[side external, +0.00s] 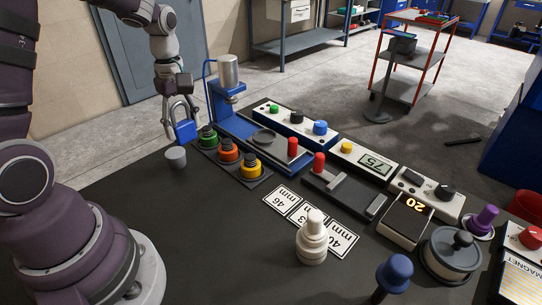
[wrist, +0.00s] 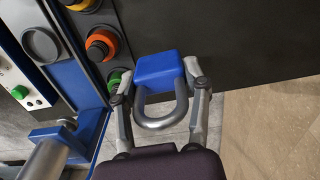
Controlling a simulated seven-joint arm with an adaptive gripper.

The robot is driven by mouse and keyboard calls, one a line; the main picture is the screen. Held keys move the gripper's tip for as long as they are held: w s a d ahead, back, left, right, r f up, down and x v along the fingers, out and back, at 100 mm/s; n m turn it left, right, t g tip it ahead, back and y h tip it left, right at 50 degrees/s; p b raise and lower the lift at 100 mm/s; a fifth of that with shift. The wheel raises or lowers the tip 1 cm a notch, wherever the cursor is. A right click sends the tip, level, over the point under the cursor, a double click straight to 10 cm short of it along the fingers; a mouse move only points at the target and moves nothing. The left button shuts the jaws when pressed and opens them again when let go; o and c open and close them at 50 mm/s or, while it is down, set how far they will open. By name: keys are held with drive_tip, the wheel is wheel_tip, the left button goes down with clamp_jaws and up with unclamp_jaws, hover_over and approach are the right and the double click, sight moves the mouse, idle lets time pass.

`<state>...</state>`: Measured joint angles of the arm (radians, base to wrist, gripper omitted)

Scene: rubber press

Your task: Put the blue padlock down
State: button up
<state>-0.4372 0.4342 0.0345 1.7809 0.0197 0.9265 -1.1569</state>
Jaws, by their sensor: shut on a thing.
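The blue padlock (side external: 186,131) has a blue body and a thick grey U-shaped shackle.
A strip of green, orange and yellow knobs (side external: 229,152) and a blue press (side external: 229,85) are to the right. Number cards (side external: 310,219) and a cream stamp-like piece (side external: 312,240) lie nearer. Bare table shows left of the cards.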

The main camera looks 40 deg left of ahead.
drive_tip(key=s+a, duration=0.4)
drive_tip(key=s, duration=0.1)
hover_over(129, 190)
drive_tip(key=f, duration=0.2)
wheel_tip(129, 190, down, 8)
drive_tip(key=shift+r, duration=0.25)
drive_tip(key=o, duration=1.2)
drive_tip(key=shift+f, duration=0.1)
